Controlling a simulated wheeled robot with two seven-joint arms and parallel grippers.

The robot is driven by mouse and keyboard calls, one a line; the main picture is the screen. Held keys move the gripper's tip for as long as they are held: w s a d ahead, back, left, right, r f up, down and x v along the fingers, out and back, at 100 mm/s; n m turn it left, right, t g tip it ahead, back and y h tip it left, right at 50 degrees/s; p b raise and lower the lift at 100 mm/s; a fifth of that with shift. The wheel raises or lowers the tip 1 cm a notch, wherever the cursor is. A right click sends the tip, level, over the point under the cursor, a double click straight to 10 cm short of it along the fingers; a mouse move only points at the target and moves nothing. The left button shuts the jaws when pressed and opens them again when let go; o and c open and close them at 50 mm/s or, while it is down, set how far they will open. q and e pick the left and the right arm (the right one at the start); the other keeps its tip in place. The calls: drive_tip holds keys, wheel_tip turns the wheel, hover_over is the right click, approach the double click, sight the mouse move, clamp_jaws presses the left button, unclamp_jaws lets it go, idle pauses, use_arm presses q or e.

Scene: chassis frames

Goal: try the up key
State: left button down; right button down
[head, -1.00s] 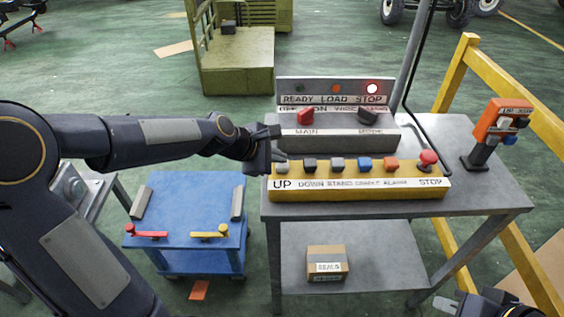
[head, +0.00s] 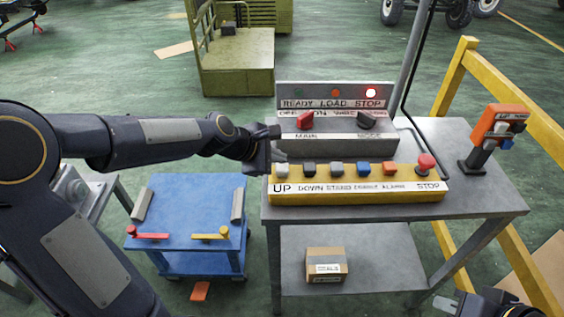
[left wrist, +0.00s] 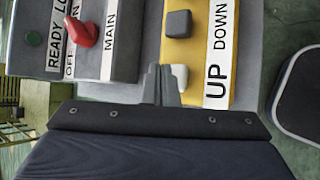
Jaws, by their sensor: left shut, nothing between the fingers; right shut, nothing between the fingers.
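The UP key (head: 282,171) is a white square button at the left end of the yellow key box (head: 350,198), above the printed word UP. It also shows in the left wrist view (left wrist: 180,75), partly hidden behind my fingers. My left gripper (head: 279,157) is shut and empty, its fingertips right beside and above this key; in the left wrist view the closed fingers (left wrist: 160,82) overlap its edge. I cannot tell whether they touch it. My right gripper (head: 446,304) is shut and empty at the bottom right, away from the box.
Dark, blue and orange keys and a red STOP button (head: 425,163) continue rightward along the box. An orange pendant (head: 499,122) stands at the right.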

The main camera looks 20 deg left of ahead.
sight(278, 169)
use_arm(q)
drive_tip(key=shift+r, duration=0.1)
wheel_tip(278, 169, up, 5)
drive_tip(key=p, duration=0.5)
drive_tip(key=shift+r, duration=0.1)
idle(0.3)
idle(0.5)
drive_tip(key=shift+s+a+r, duration=0.1)
drive_tip(key=shift+s, duration=0.2)
drive_tip(key=s+a+m+y, duration=0.1)
drive_tip(key=s+a+m, duration=0.1)
drive_tip(key=s+m, duration=0.7)
drive_tip(key=s+a+m+g, duration=0.1)
drive_tip(key=s+m, duration=0.7)
drive_tip(key=s, duration=0.9)
drive_tip(key=shift+s+a+r+m+g+y, duration=0.3)
drive_tip(key=shift+a+r+m+y, duration=0.15)
drive_tip(key=shift+a, duration=0.45)
